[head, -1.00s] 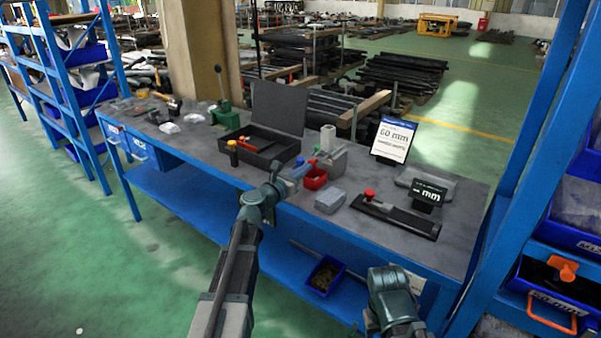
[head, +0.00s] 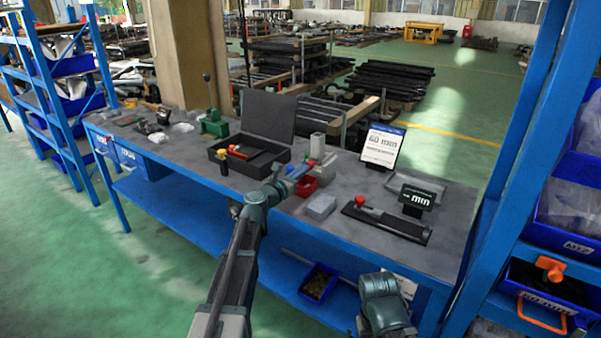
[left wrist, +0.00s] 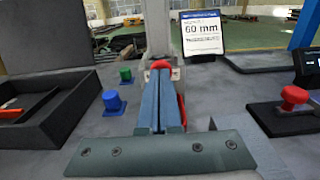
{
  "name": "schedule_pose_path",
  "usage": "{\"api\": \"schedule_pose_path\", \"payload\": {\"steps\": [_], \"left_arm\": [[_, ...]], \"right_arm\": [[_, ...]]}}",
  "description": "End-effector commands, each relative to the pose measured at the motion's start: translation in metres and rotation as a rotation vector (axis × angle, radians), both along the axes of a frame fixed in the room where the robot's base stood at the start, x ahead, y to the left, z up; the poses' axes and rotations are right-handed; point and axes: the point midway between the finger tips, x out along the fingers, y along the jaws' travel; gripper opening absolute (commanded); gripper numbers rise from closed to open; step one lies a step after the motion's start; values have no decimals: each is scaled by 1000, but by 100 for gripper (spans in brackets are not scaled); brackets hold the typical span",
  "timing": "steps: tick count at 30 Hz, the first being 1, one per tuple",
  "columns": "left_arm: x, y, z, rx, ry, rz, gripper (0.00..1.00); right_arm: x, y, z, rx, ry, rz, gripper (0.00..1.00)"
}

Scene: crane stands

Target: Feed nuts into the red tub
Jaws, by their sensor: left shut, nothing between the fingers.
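The red tub (head: 306,187) sits on the grey bench top in front of a grey upright fixture (head: 319,147). My left gripper (head: 302,171) is shut and empty, its blue fingers reaching over the tub in the head view. In the left wrist view the shut fingers (left wrist: 161,95) hide most of the tub (left wrist: 182,111); only red edges show. I cannot tell whether they touch. Part of my right arm shows low in the head view, but its fingertips cannot be made out. No loose nuts can be made out; the tub's contents are hidden.
A light grey box (head: 320,207) and a dark plate with a red knob (head: 359,200) lie right of the tub. An open black case (head: 222,157) stands left. A 60 mm sign (head: 383,145) stands behind. A blue bin with brown contents (head: 319,283) is on the lower shelf.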

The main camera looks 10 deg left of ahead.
Motion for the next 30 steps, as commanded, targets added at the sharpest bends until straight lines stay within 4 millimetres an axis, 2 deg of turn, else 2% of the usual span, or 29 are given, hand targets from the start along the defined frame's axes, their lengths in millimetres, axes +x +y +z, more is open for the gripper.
{"api": "schedule_pose_path", "payload": {"steps": [2, 5, 9, 15, 21, 30], "left_arm": [[1, 0, 2, -7, -1, 1, 0], [-11, 0, 2, -6, -1, 0, 0], [-37, 0, 1, -3, -2, -2, 0], [-81, 17, 1, -2, -2, 1, 0], [-111, 28, 1, -1, -2, -1, 0], [-127, 35, 1, -1, -2, -2, 0]], "right_arm": [[0, 0, 1, 0, 0, 0, 50], [0, 0, 1, 0, 0, 0, 50], [0, 0, 1, 0, 0, 0, 50], [0, 0, 1, 0, 0, 0, 50], [0, 0, 1, 0, 0, 0, 50], [0, 0, 1, 0, 0, 0, 50]]}}
